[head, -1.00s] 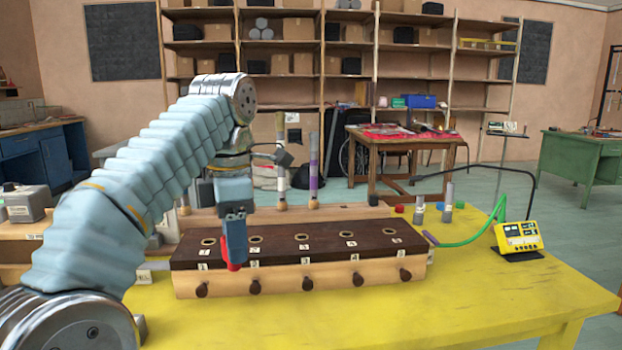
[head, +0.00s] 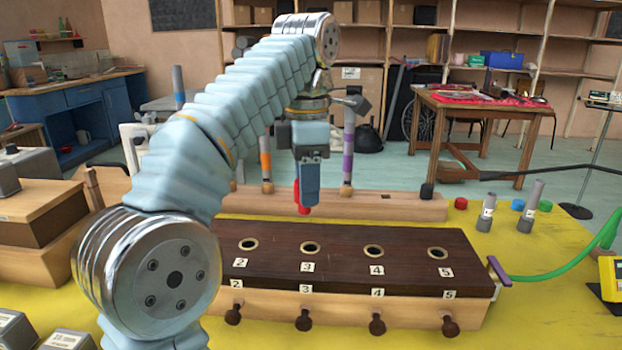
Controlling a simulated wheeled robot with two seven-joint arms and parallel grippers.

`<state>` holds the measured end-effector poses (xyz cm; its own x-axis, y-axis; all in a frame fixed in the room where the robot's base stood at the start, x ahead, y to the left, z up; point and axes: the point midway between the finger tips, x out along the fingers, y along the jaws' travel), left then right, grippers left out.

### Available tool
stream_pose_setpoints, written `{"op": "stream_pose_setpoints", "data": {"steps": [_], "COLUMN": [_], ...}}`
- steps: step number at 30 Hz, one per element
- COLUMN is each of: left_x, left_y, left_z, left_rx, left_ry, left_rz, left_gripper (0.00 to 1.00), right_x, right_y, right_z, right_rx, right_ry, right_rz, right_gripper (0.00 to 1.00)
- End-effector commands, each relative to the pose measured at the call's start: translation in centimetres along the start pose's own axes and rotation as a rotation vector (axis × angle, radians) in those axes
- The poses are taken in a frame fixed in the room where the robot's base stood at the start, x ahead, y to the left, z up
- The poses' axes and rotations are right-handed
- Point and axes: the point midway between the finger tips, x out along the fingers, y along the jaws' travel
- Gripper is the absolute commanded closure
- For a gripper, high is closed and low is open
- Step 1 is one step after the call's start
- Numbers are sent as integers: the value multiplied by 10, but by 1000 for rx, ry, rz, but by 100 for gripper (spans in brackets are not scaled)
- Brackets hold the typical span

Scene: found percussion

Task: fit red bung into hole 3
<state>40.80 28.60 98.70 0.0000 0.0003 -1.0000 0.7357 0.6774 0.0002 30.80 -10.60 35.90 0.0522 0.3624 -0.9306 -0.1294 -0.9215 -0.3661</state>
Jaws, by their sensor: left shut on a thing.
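My left gripper (head: 306,196) points down and is shut on the red bung (head: 304,210), whose lower part shows below the fingers. The dark wooden box (head: 350,265) lies across the yellow table with brass-rimmed holes in its top. Hole 3 (head: 310,247) is open and empty, with a "3" label in front of it. In the picture the bung is just above hole 3, apart from it; its exact height and depth are hard to judge. Hole 2 (head: 248,244), hole 4 (head: 373,251) and hole 5 (head: 437,253) also look empty. Hole 1 is hidden behind my arm. My right gripper is out of view.
A wooden rail (head: 395,207) with upright sticks stands behind the box. A red piece (head: 461,203), a blue piece (head: 518,204) and grey cylinders (head: 487,213) stand at the back right. A green hose (head: 560,270) leads right from the box.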

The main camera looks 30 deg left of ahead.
Motion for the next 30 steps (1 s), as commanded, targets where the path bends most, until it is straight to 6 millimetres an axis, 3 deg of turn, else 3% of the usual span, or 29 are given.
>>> {"op": "stream_pose_setpoints", "data": {"steps": [9,21,30], "left_x": [6,49,58], "left_y": [-1,-1,-1], "left_z": [10,9,10], "left_rx": [207,200,200], "left_ry": [-3,-3,-3], "left_rz": [0,-1,-1], "left_gripper": [98,98,98], "right_x": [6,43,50], "right_y": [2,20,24], "right_z": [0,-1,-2], "right_rx": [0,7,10], "right_ry": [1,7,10], "right_rz": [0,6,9], "right_gripper": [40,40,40]}}
